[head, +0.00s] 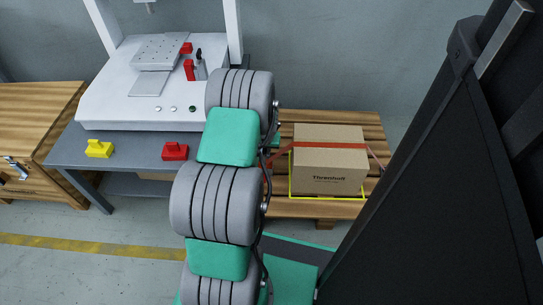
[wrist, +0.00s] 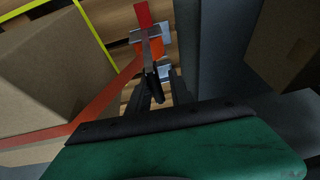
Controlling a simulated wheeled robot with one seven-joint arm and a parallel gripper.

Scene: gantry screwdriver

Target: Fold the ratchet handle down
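The ratchet (wrist: 150,45), with orange and metal parts, sits on the red strap (wrist: 143,14) beside the cardboard box (wrist: 50,75) in the wrist view. The strap runs around the box, which also shows in the head view (head: 328,172). My gripper (wrist: 153,90) points at the ratchet, its dark fingers just in front of or beside the ratchet's lower end. The fingers and the ratchet's lower parts overlap in dark shadow, so I cannot tell the finger gap or any contact. In the head view, my arm hides the ratchet and most of the gripper.
The box stands on a wooden pallet (head: 300,207) with a yellow edge frame around its base. A grey workbench (head: 128,150) left of my arm carries a white gantry machine (head: 110,100), a yellow block (head: 99,149) and a red block (head: 175,151). Floor is clear at front left.

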